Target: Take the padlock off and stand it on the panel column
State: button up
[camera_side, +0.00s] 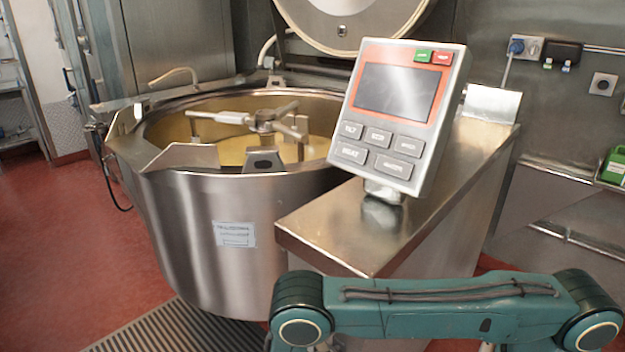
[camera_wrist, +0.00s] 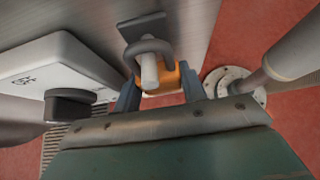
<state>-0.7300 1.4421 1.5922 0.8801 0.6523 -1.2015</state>
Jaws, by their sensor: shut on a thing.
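The padlock (camera_wrist: 166,78) has an orange body and shows in the wrist view, at the upper middle. My gripper (camera_wrist: 160,86) is shut on its body, with one dark finger on each side. A pale grey bar, which looks like its shackle, rises by a dark loop (camera_wrist: 150,46) under a dark flat tab. The bar seems to pass through the loop, but I cannot tell whether it is free of it. The panel column (camera_side: 335,226) has a flat steel top in the side view. My gripper and the padlock are out of sight there.
A control panel (camera_side: 396,100) stands tilted on the column; bare steel top lies in front of its foot. The steel kettle (camera_side: 195,235) is left of the column. In the wrist view a white box (camera_wrist: 50,65) with a black knob is left, a flanged pipe (camera_wrist: 235,85) right.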

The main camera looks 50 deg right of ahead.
jog(key=shift+a+r, duration=0.3)
jog(key=shift+r, duration=0.25)
jog(key=shift+a, duration=0.15)
jog(key=shift+a, duration=2.55)
jog(key=w+d+r+n+t+y, duration=0.1)
jog(key=w+r+n+t, duration=0.3)
jog(key=r, duration=1.2)
jog(key=w+r+n+t, duration=0.1)
jog(key=w+r, duration=0.5)
jog(key=r, duration=1)
jog(key=s+d+r, duration=0.2)
jog(key=d+r, duration=0.3)
jog(key=d, duration=0.2)
jog(key=s+d+r, duration=0.3)
jog(key=d+r, duration=0.2)
jog(key=d, duration=0.1)
jog(key=shift+d+r+m+g, duration=0.2)
jog(key=shift+d+m+g, duration=0.1)
jog(key=shift+d+g, duration=0.1)
